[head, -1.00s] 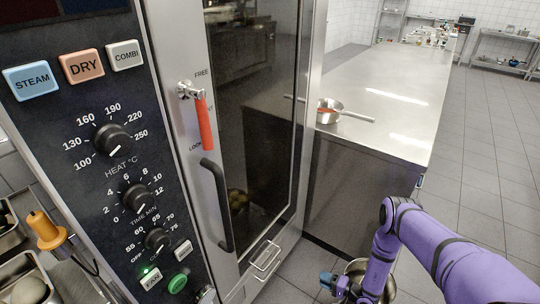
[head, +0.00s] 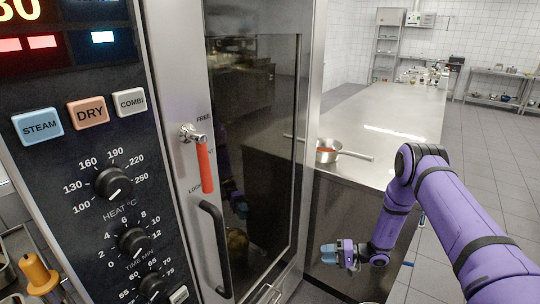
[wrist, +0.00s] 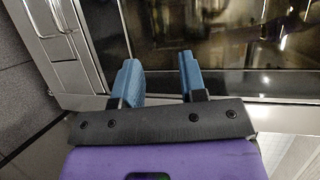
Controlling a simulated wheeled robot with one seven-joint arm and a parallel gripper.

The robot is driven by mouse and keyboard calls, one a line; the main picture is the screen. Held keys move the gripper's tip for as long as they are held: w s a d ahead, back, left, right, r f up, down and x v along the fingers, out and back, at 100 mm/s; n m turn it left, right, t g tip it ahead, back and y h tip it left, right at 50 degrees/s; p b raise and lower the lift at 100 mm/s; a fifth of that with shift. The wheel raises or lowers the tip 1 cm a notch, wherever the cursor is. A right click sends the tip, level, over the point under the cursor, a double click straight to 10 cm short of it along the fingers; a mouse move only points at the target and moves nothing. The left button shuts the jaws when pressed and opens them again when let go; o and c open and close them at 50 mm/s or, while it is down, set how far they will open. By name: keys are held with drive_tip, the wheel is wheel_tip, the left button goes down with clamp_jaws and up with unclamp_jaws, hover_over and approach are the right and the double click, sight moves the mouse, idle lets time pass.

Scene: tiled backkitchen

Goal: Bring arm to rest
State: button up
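My purple arm (head: 440,205) comes in from the right in the head view. My gripper (head: 328,254) is raised in front of the counter's dark side, to the right of the oven door. In the wrist view my gripper (wrist: 158,78) shows two blue fingers spread apart with nothing between them. The oven's glass door (wrist: 230,50) lies beyond the fingers in the wrist view.
The combi oven panel (head: 100,150) fills the left side, beside the oven door handle (head: 215,250). A red-handled latch (head: 204,165) sits above it. Tiled floor (head: 485,180) is open at right.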

wheel_tip(320, 180, up, 21)
drive_tip(key=n+g+h, duration=0.2)
drive_tip(key=n+g, duration=0.1)
drive_tip(key=g, duration=0.1)
drive_tip(key=s+r+n+h, duration=0.15)
drive_tip(key=s+r, duration=0.25)
drive_tip(key=r, duration=0.5)
drive_tip(key=s+r+h, duration=0.3)
drive_tip(key=s+r, duration=0.1)
drive_tip(key=r, duration=0.6)
drive_tip(key=s+d+r+t+h, duration=0.1)
drive_tip(key=s+d+r+h, duration=0.3)
drive_tip(key=s+r, duration=1)
drive_tip(key=s+d+r+m+t+h, duration=0.1)
drive_tip(key=s+d+t+h, duration=0.1)
drive_tip(key=s, duration=0.6)
drive_tip(key=s+d+r+t+h, duration=0.2)
drive_tip(key=s+d+t+h, duration=0.1)
drive_tip(key=s, duration=0.5)
drive_tip(key=shift+d+m, duration=0.15)
drive_tip(key=shift+m, duration=0.2)
drive_tip(key=shift+s, duration=0.1)
